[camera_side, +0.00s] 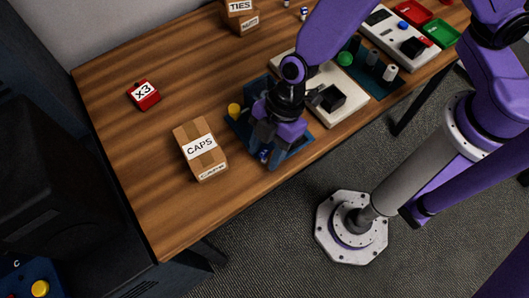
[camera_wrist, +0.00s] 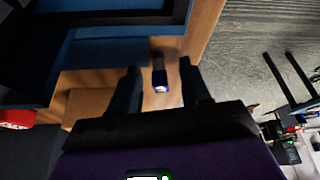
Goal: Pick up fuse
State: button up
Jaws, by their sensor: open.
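A small blue cylinder with a pale end, apparently the fuse (camera_wrist: 160,78), shows between my fingers in the wrist view. In the side view a small blue-and-white piece (camera_side: 264,156) shows low beside my fingers, near the front edge of the blue tray (camera_side: 295,146). My gripper (camera_side: 266,150) points down over this front part of the tray. In the wrist view my gripper (camera_wrist: 160,68) is open, with one finger on each side of the cylinder and a gap on both sides. I cannot tell whether the cylinder touches the tray or the table.
A cardboard CAPS box (camera_side: 201,148) stands left of my gripper. A yellow knob (camera_side: 234,110) is by the tray's left side. A pale board with a black block (camera_side: 331,97) lies to the right. A red X3 box (camera_side: 143,95) is farther left, with bare wood around it.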

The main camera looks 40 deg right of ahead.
aim_at(262, 154)
grip_shut()
jog(key=shift+r, duration=0.1)
jog(key=shift+r, duration=1.4)
jog(key=s+d+r, duration=0.7)
jog(key=d+r, duration=0.3)
jog(key=d, duration=0.1)
jog(key=shift+s+d, duration=0.3)
jog(key=shift+s, duration=0.1)
